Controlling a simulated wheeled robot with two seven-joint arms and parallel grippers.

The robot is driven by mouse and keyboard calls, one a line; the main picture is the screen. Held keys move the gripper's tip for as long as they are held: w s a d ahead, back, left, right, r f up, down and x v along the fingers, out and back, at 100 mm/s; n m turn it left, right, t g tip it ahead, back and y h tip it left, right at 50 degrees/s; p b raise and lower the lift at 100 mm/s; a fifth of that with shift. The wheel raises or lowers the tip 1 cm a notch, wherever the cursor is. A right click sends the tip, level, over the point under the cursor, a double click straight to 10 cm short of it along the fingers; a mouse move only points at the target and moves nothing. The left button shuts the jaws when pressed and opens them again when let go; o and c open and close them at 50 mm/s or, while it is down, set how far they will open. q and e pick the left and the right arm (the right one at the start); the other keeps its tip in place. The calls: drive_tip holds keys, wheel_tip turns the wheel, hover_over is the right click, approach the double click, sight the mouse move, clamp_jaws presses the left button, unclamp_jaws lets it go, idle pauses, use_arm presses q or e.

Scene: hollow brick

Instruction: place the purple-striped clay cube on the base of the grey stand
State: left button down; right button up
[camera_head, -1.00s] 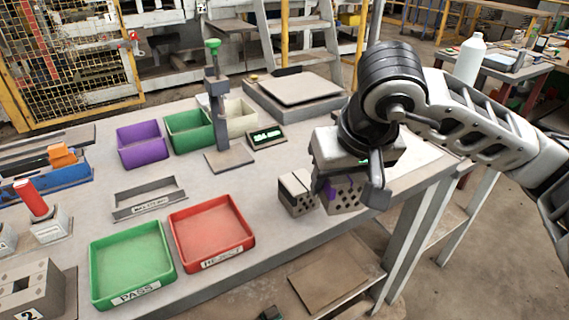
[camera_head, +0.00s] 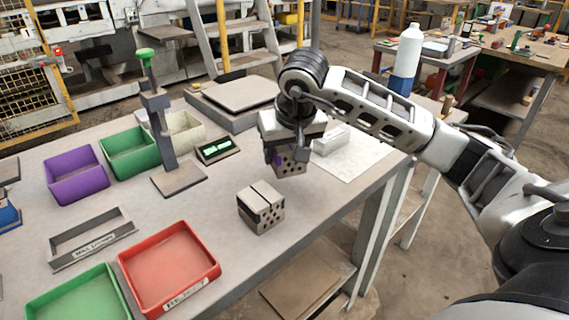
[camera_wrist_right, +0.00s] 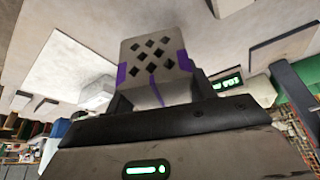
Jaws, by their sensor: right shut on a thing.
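The purple-striped clay cube (camera_head: 290,161), with several dark holes in its face, is held in my right gripper (camera_head: 286,158) above the table. The cube also shows in the right wrist view (camera_wrist_right: 155,62), purple marks on its sides, between the fingers. The grey stand has an upright post with a green knob (camera_head: 146,56) and a flat square base (camera_head: 180,179), which is bare. The held cube is right of the base and apart from it. My left gripper is in neither view.
A second holed cube (camera_head: 260,206) with a dark stripe sits on the table in front of the stand. A small green-lit display (camera_head: 218,149) stands beside the base. Purple (camera_head: 75,174) and green (camera_head: 128,151) bins are left of it. A red tray (camera_head: 168,268) is at the front.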

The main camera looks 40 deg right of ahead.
sight(284, 166)
drive_tip(key=shift+w+d+f, duration=0.1)
drive_tip(key=shift+w+f, duration=0.2)
drive_tip(key=shift+f, duration=0.05)
drive_tip(key=shift+w+f, duration=0.15)
drive_tip(key=shift+f, duration=1.55)
drive_tip(key=shift+d+f, duration=0.1)
drive_tip(key=shift+f, duration=0.15)
drive_tip(key=o, duration=1.1)
drive_tip(key=shift+c, duration=0.2)
